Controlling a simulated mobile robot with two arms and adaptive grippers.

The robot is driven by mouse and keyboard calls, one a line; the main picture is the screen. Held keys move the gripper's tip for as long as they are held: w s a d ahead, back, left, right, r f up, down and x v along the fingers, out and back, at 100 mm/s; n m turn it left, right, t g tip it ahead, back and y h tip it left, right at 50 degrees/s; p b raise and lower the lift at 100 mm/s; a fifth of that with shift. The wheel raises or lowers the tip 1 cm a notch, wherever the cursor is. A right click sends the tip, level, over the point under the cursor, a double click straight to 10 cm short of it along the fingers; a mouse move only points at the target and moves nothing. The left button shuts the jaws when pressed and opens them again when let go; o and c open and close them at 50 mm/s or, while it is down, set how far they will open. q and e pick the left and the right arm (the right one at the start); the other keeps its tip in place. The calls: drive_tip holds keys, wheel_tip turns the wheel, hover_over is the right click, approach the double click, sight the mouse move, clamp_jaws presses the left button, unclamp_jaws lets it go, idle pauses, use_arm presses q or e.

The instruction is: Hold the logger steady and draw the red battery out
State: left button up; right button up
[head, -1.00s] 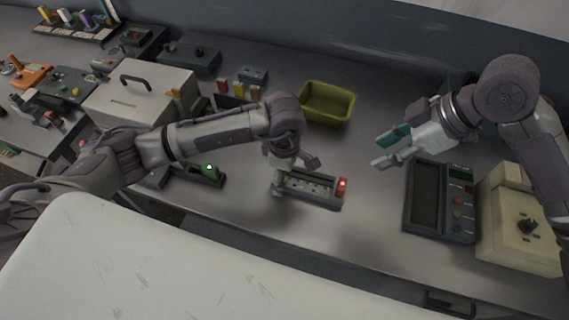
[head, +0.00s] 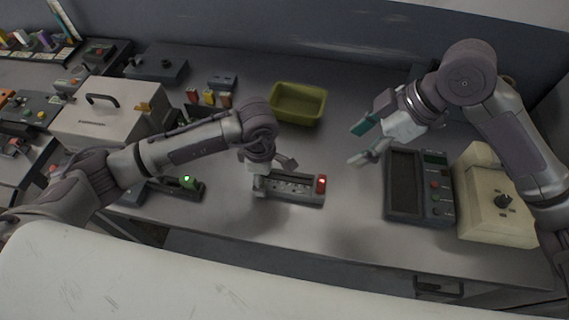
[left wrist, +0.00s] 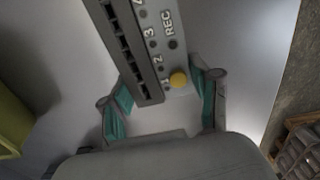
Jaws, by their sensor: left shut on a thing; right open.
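The logger (head: 289,190) is a dark grey, slotted, long case lying on the grey bench. The red battery (head: 321,184), with a lit top, stands at its right end. My left gripper (head: 268,172) is shut on the logger's left end. In the left wrist view, its teal fingers (left wrist: 165,103) flank the logger (left wrist: 143,45), which shows a yellow button, numbers and "REC"; the red battery is out of that view. My right gripper (head: 362,143) is open and empty, above and to the right of the battery, its teal fingertips apart.
An olive-green bin (head: 298,104) stands behind the logger. A dark panel (head: 403,185) and a cream box with a knob (head: 497,205) are at the right. A small device with a green light (head: 186,184) lies left of the logger. Bare bench lies in front of the logger.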

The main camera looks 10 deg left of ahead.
sight(321, 180)
drive_tip(key=a+f+h, duration=0.4)
drive_tip(key=a+h, duration=0.1)
drive_tip(key=a, duration=0.1)
drive_tip(key=shift+h, duration=0.4)
drive_tip(key=f, duration=1.2)
drive_tip(key=shift+d+f, duration=0.2)
drive_tip(key=shift+c, duration=0.4)
clamp_jaws()
drive_tip(key=shift+r, duration=0.1)
drive_tip(key=shift+r, duration=0.7)
drive_tip(key=shift+r, duration=2.2)
